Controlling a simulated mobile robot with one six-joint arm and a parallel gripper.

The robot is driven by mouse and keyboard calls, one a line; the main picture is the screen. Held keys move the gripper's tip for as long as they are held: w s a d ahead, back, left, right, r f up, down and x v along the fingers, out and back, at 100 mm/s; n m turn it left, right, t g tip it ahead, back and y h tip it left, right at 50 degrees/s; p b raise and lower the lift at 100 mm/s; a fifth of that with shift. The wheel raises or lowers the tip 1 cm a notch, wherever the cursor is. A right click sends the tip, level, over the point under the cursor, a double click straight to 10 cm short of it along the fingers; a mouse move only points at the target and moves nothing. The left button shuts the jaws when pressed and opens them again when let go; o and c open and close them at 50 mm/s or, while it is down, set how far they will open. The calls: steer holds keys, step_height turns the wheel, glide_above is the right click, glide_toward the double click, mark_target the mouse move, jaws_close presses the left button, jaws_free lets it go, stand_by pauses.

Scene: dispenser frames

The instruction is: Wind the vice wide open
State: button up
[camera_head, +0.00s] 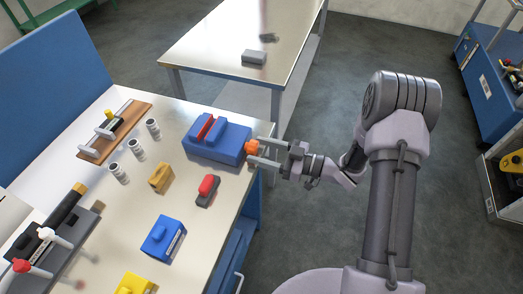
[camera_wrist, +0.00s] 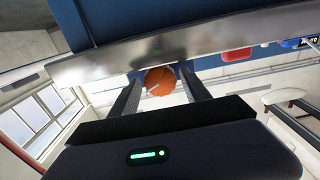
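The blue vice (camera_head: 228,153) sits at the right edge of the workbench, with red-faced jaws (camera_head: 206,128) on top. The jaws look close together; I cannot tell the exact gap. Its orange knob (camera_head: 252,147) sticks out past the bench edge on the right side. My gripper (camera_head: 257,152) reaches in from the right, with one finger on each side of the knob. In the wrist view the orange knob (camera_wrist: 160,80) lies between the tips of my gripper (camera_wrist: 161,77), with a visible gap on both sides. The gripper is open.
A red and grey block (camera_head: 208,190), a tan block (camera_head: 160,178), a blue block (camera_head: 163,240) and several small cylinders (camera_head: 135,148) stand on the workbench (camera_head: 120,215). A second table (camera_head: 245,35) stands behind.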

steer(key=c, duration=1)
steer(key=n, duration=0.3)
steer(key=shift+c, duration=0.2)
steer(key=o, duration=1.4)
steer(key=shift+c, duration=0.2)
steer(key=p+v, duration=0.3)
steer(key=v, duration=1.4)
steer(key=shift+d+p, duration=0.25)
steer(key=shift+p, duration=0.15)
